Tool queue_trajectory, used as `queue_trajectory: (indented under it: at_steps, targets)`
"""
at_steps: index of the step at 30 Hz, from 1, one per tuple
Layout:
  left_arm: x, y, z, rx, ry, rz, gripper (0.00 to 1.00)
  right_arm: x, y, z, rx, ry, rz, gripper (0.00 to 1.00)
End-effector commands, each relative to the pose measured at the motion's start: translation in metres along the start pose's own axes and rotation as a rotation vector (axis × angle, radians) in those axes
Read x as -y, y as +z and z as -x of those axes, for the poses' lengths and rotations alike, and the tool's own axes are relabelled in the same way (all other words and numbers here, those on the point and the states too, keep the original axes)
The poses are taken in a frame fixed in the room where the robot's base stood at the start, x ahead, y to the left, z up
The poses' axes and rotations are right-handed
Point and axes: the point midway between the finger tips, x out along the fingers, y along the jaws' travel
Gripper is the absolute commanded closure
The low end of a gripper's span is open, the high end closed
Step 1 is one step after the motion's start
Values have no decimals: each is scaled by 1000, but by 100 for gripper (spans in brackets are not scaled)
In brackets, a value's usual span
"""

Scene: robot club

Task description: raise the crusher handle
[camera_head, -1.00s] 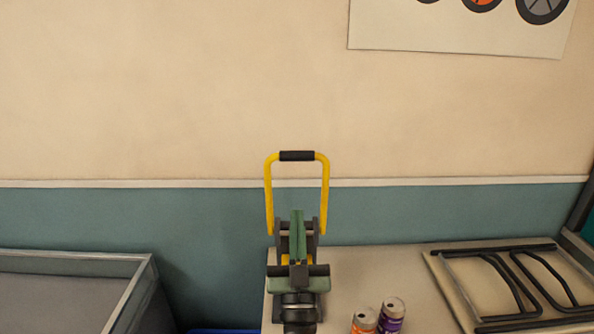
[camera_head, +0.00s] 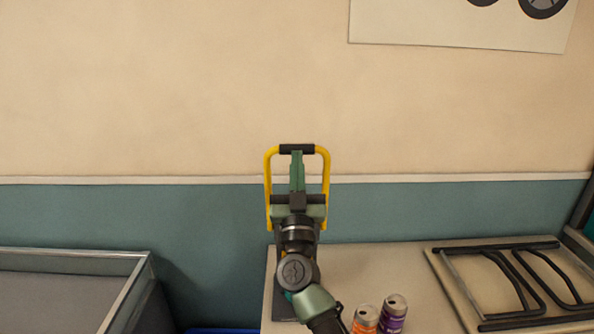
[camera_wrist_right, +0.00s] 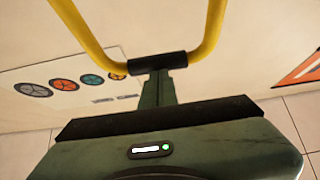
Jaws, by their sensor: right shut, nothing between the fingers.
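The crusher handle is a yellow U-shaped bar with a black grip (camera_head: 297,149) across its top, raised upright against the wall in the head view. My right gripper (camera_head: 297,158) is shut, its green fingers pointing up with their tips at the middle of the black grip. The right wrist view shows the fingers (camera_wrist_right: 156,82) meeting the underside of the black grip (camera_wrist_right: 158,63), with nothing between them. My right wrist and arm hide most of the crusher's body below. My left gripper is not in view.
An orange can (camera_head: 365,320) and a purple can (camera_head: 392,314) stand on the table (camera_head: 350,270) right of my arm. A board with black curved bars (camera_head: 520,285) lies farther right. A grey-rimmed open bin (camera_head: 130,280) stands at the left.

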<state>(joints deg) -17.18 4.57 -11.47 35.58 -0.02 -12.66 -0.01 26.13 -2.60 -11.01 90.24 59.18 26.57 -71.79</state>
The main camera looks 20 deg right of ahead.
Motion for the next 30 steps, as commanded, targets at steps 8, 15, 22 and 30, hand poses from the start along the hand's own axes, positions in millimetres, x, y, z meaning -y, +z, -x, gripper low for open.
queue_trajectory:
  at_steps: [8,15,22,30]
  targets:
    - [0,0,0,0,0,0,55,0,0,-1,0,0,0,100]
    - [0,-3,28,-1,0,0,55,0,-3,-15,39,1,1,100]
    - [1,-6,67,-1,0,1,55,0,8,-37,120,1,1,100]
    - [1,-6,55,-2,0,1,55,0,29,-51,125,-1,0,100]
